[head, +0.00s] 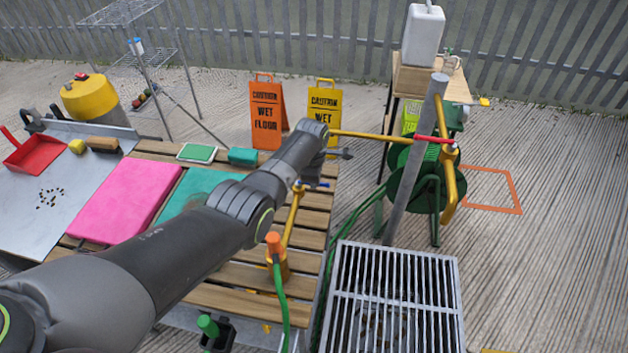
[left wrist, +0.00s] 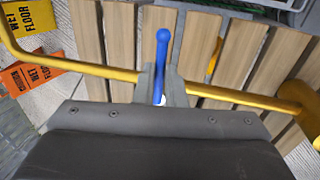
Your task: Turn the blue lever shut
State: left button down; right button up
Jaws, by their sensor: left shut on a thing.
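The blue lever (left wrist: 162,48) has a rounded tip and sits on a yellow pipe (left wrist: 110,71). In the left wrist view it points up the picture, roughly across the pipe. My left gripper (left wrist: 163,84) is shut on the lever, with one grey finger on each side of it; the lever's base is partly hidden between the fingers. My right gripper is not in view.
The pipe stands at the slatted wooden table (head: 235,300), with a green hose (head: 281,300) below an orange fitting (head: 274,243). Caution signs (head: 266,110) stand behind. A hose reel (head: 425,180) and metal grate (head: 390,300) are to the right. A pink pad (head: 125,200) lies left.

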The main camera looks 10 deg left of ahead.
pick_arm(q)
jog(key=shift+w+r, duration=0.1)
jog(key=c, duration=1.5)
grip_release()
jog(key=s+r, duration=0.1)
jog(key=r, duration=0.4)
jog(key=s+r, duration=0.1)
jog(key=r, duration=0.5)
jog(key=s+r, duration=0.1)
jog(key=r, duration=0.5)
jog(key=shift+s+p, duration=0.25)
jog(key=shift+p, duration=0.1)
jog(key=shift+f, duration=0.1)
